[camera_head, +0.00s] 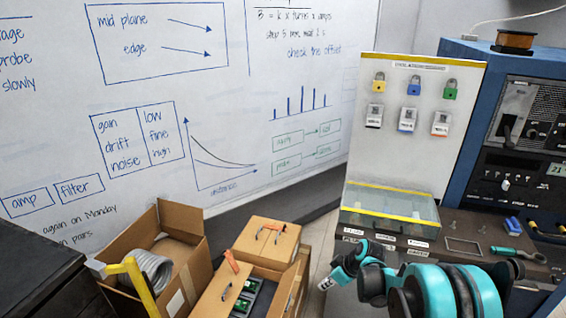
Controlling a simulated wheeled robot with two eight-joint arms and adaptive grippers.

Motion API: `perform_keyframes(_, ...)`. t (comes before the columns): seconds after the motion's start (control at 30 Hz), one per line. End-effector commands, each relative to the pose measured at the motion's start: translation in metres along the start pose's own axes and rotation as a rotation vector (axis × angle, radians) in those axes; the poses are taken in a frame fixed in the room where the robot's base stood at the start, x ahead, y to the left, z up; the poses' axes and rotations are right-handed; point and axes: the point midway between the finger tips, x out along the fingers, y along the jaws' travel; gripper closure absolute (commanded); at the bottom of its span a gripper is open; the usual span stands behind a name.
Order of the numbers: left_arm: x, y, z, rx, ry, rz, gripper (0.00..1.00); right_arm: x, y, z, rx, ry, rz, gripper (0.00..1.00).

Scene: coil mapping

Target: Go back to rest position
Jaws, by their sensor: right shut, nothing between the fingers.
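My right arm, teal and black, comes in from the bottom right. Its right gripper (340,273) is at the lower middle, in front of the lock board's base and to the right of the cardboard boxes. It is shut and empty, apart from the things around it. My left gripper is not in view.
Open cardboard boxes (205,262) stand at the lower left, one with a grey coiled hose (152,268). A lock board (415,130) with a clear-lidded case (390,207) stands behind my right arm. A green-handled tool (516,254) lies beside it. A whiteboard (250,70) fills the back.

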Motion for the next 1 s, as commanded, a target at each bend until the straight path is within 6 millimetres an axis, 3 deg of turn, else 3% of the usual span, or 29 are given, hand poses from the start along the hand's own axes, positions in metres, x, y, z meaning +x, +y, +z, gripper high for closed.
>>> perform_keyframes(0.03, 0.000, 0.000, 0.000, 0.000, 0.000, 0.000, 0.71, -0.023, -0.009, -0.004, 0.042, -0.009, 0.025, 1.00)
perform_keyframes(0.2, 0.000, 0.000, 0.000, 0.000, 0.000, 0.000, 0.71, -0.088, -0.039, -0.007, 0.195, -0.023, 0.118, 1.00)
perform_keyframes(0.5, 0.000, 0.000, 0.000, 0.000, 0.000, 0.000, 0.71, -0.175, -0.104, 0.018, 0.448, 0.000, 0.284, 1.00)
perform_keyframes(0.73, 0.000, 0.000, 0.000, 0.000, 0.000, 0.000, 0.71, -0.213, -0.153, 0.056, 0.625, 0.060, 0.403, 1.00)
perform_keyframes(1.0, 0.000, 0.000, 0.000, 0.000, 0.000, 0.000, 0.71, -0.225, -0.184, 0.090, 0.754, 0.131, 0.484, 1.00)
